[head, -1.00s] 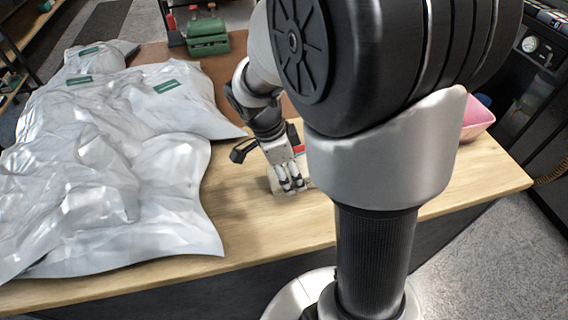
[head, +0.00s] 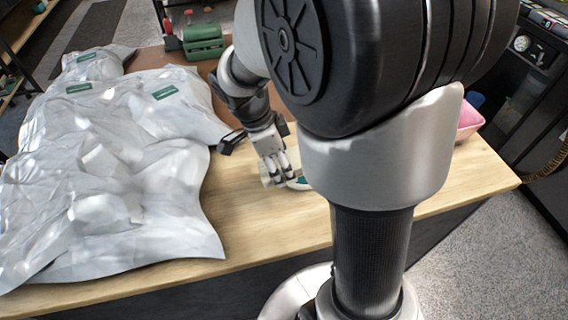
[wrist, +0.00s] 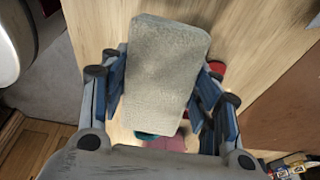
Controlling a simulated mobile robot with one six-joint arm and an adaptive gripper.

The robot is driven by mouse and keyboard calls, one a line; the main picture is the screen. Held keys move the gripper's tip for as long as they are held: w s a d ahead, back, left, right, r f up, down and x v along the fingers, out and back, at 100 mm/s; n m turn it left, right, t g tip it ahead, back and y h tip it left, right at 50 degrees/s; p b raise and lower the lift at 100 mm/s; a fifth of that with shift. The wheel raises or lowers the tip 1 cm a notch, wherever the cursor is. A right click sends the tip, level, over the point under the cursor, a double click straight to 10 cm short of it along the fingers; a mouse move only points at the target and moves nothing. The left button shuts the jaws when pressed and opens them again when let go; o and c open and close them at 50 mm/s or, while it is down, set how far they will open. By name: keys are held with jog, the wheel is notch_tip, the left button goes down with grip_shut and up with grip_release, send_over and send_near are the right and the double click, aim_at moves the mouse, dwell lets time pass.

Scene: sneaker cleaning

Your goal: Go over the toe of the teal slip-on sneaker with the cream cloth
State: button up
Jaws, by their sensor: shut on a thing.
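My gripper (head: 279,174) is low over the wooden table, beside my own arm column in the head view. It is shut on the cream cloth (wrist: 165,75), a thick, pale rectangular pad between the blue-lined fingers in the wrist view. A small pale part of the cloth (head: 267,180) also shows at the fingertips in the head view. A teal patch (head: 303,181), probably the teal slip-on sneaker, shows just right of the fingertips. A teal edge (wrist: 147,135) also shows below the cloth in the wrist view. Most of the sneaker is hidden, and I cannot tell whether the cloth touches it.
Large crumpled silvery bags (head: 120,180) cover the table's left side. A green object (head: 203,42) stands at the back, and a pink bin (head: 468,122) is at the right, partly behind my arm. The table's front strip (head: 265,225) is bare.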

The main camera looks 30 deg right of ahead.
jog(key=shift+a+r, duration=0.15)
jog(key=shift+r, duration=0.35)
jog(key=shift+p+v, duration=1.1)
jog(key=shift+v, duration=0.35)
